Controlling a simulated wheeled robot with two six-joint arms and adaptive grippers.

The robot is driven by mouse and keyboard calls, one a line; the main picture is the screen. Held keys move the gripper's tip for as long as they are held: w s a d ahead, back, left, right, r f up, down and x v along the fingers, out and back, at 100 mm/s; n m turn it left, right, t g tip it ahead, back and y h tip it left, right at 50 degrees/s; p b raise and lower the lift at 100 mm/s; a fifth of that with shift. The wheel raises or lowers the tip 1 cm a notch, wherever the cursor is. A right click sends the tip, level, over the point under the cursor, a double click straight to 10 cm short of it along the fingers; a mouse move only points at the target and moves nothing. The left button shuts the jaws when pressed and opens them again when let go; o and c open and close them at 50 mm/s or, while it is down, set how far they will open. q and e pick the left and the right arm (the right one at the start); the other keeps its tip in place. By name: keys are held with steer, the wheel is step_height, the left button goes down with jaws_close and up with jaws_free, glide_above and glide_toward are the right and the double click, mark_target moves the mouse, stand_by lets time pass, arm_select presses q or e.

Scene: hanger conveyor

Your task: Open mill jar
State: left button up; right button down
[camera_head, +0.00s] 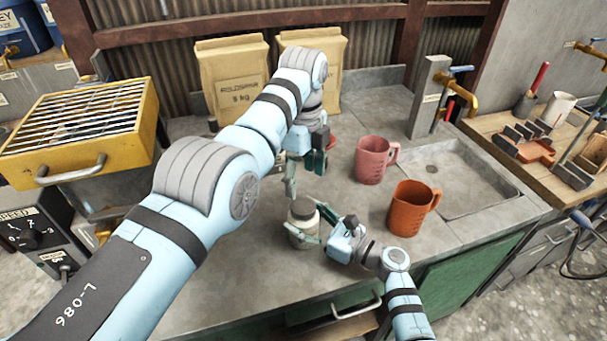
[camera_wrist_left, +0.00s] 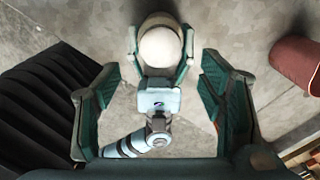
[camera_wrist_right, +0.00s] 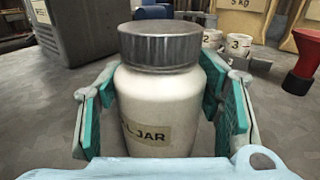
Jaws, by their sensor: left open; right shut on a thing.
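The mill jar (camera_head: 301,238) is a white, upright jar with a dark grey lid (camera_head: 302,208) on top. It stands near the middle of the grey counter. In the right wrist view the jar (camera_wrist_right: 155,105), with a label ending in "L JAR", sits between my right gripper's (camera_wrist_right: 160,120) teal fingers, its ribbed lid (camera_wrist_right: 160,43) in place. My right gripper (camera_head: 306,236) is shut around the jar's body. My left gripper (camera_head: 305,172) is open and empty, higher up and behind the jar. In the left wrist view the jar's pale round top (camera_wrist_left: 161,47) lies beyond the open fingers (camera_wrist_left: 157,90).
A pink mug (camera_head: 370,160) and an orange mug (camera_head: 407,208) stand right of the jar, with the sink (camera_head: 455,175) beyond. Two paper bags (camera_head: 232,78) stand at the back. A yellow grill-topped box (camera_head: 85,130) is at left. The counter left of the jar is clear.

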mark_target(303, 205)
arm_select(q)
steer(key=m, duration=0.7)
steer(key=shift+f, duration=0.1)
steer(key=shift+f+m, duration=0.3)
steer(key=shift+m, duration=0.1)
step_height(303, 205, down, 7)
steer(key=shift+f, duration=0.1)
